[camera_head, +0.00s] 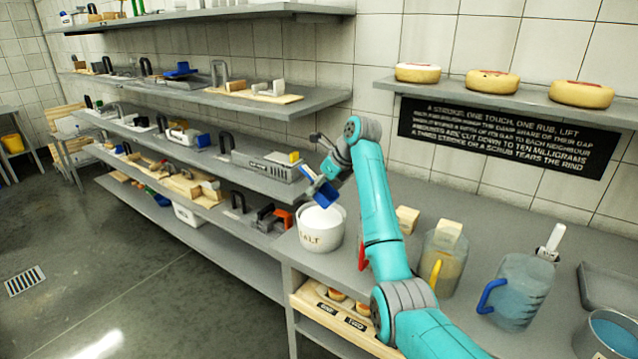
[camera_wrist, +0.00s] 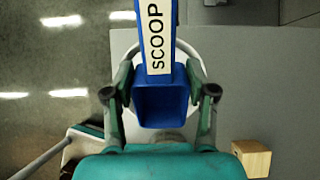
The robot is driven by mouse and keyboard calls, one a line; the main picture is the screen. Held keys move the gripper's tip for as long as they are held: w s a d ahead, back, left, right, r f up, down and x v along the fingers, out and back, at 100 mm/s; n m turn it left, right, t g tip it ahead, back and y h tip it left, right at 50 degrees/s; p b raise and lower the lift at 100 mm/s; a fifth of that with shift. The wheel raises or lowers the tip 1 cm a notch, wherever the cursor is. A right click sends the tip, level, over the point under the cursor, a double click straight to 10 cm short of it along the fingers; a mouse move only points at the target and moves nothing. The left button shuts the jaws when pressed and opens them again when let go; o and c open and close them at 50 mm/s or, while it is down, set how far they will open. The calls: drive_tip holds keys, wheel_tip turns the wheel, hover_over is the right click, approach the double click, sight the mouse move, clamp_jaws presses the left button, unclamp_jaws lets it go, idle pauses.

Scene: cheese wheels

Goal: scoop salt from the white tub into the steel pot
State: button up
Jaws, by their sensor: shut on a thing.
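My gripper (camera_head: 330,170) is shut on a blue scoop (camera_head: 321,192) whose handle carries a "SCOOP" label. The scoop hangs tilted over the mouth of the white tub (camera_head: 322,236), marked as salt, with white salt (camera_head: 322,215) inside. In the wrist view the scoop (camera_wrist: 160,108) sits between my gripper's fingers (camera_wrist: 163,92), and its bowl looks empty. The tub's pale rim (camera_wrist: 190,52) shows behind it. I cannot tell whether the scoop touches the salt. A round metal pot (camera_head: 589,349) with bluish liquid stands at the bottom right, partly cut off.
A clear jug with a yellow handle (camera_head: 443,258) and a blue-handled jug (camera_head: 518,292) stand between tub and pot. A metal tray (camera_head: 606,290) is at the far right. A wooden block (camera_head: 407,219) is behind my arm. Crowded shelves (camera_head: 215,95) line the left wall.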

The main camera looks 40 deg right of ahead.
sight(319, 202)
drive_tip(key=shift+f, duration=2.9)
drive_tip(key=shift+r, duration=4)
